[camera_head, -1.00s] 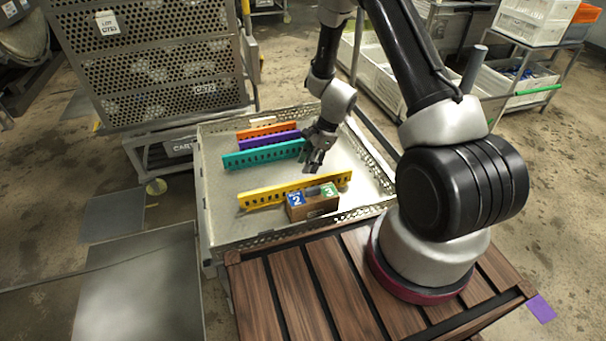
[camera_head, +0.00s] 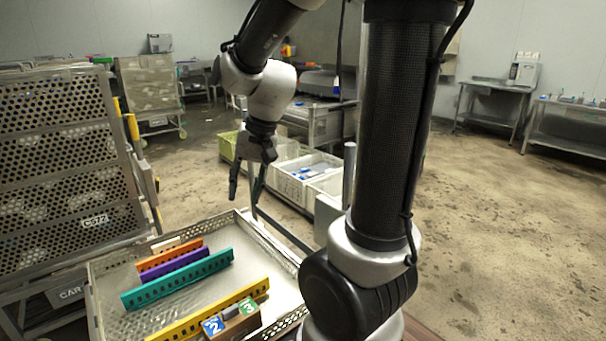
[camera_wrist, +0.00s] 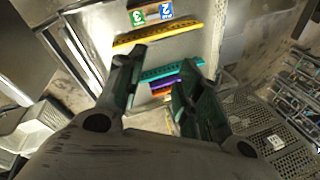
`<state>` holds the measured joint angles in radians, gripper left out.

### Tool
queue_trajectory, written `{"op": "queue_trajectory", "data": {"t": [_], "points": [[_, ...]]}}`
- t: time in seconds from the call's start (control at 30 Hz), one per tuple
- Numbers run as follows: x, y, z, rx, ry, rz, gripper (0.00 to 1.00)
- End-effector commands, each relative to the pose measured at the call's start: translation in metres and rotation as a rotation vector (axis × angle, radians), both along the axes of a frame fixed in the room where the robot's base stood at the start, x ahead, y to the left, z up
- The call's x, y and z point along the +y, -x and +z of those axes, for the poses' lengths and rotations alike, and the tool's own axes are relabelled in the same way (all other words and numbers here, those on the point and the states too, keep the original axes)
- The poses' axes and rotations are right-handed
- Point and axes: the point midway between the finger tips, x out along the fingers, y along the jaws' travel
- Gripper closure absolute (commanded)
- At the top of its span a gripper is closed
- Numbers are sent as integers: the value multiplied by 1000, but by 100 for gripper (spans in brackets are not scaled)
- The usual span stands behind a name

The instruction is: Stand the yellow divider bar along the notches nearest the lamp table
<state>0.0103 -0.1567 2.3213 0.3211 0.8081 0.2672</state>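The yellow divider bar (camera_head: 190,322) is in the metal tray (camera_head: 274,247), a long notched strip at the tray's near side; it also shows in the wrist view (camera_wrist: 158,36). A brown block (camera_head: 240,326) with a blue "2" and a green "3" label is close beside it. Teal (camera_head: 178,279), purple (camera_head: 176,264) and orange (camera_head: 170,257) bars sit farther back in the tray. My gripper (camera_head: 247,180) is raised beyond the tray's far right side, its fingers apart and empty. I cannot tell which table is the lamp table.
A perforated cart (camera_head: 60,180) stands at the left by the tray. White crates (camera_head: 308,172) are on a low rack behind the tray. Steel tables (camera_head: 495,92) line the far right wall. The floor (camera_head: 500,220) at the right is open.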

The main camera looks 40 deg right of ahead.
Motion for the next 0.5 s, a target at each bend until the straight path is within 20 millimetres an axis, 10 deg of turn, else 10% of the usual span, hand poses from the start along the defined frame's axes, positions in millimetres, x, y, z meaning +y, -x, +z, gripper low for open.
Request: {"op": "queue_trajectory", "data": {"t": [0.3, 0.5], "points": [[-41, 112, 61, -194, 268, 337, 64], [-53, 138, 67, -229, 349, 411, 64]]}}
